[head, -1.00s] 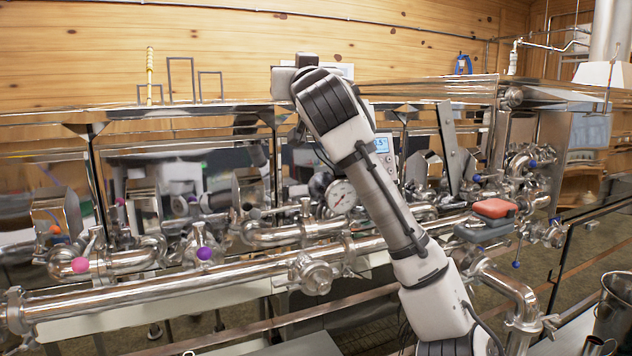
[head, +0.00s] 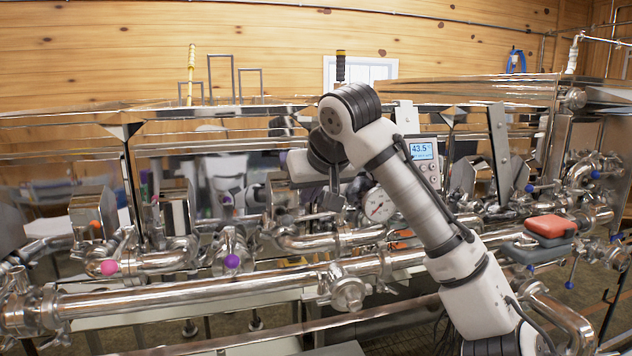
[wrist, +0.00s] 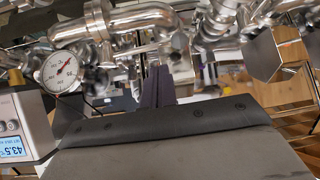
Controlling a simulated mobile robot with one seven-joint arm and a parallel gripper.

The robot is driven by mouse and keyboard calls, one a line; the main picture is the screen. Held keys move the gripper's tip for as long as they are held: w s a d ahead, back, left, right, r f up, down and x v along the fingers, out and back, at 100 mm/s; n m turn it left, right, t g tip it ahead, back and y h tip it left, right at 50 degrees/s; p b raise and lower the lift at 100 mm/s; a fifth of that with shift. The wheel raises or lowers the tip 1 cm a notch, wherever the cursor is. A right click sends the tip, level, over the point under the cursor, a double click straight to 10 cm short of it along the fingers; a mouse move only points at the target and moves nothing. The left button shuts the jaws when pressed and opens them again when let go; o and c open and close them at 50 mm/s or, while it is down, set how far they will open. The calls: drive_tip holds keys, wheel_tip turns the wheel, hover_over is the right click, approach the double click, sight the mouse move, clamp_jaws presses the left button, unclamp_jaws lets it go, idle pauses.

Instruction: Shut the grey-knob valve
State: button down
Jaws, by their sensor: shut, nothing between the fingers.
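My gripper (head: 334,200) hangs in front of the steel pipework in the head view, left of the round dial gauge (head: 377,205). It is shut and empty. In the wrist view, its dark fingers (wrist: 158,80) stand close together before blurred pipes and fittings, with the gauge (wrist: 63,72) at the left. I cannot surely pick out a grey knob in either view now; the fittings around the gripper are partly covered by my arm. A pink knob (head: 108,267) and a purple knob (head: 231,261) show farther left on the pipework.
A long steel pipe (head: 200,297) runs across the front. A digital display (head: 421,150) sits right of my gripper. A red-topped block (head: 550,226) and several blue-knobbed valves lie at the right. Steel pans and uprights stand behind the pipes.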

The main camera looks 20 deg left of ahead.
sight(304, 217)
drive_tip(key=p+x, duration=0.1)
drive_tip(key=x, duration=0.5)
drive_tip(key=shift+p, duration=0.3)
drive_tip(key=shift+w, duration=0.1)
drive_tip(key=shift+d, duration=0.1)
drive_tip(key=shift+s+d+r+n, duration=0.1)
drive_tip(key=shift+s+d+n, duration=0.05)
drive_tip(key=shift+s+n, duration=0.15)
drive_tip(key=shift+g, duration=0.3)
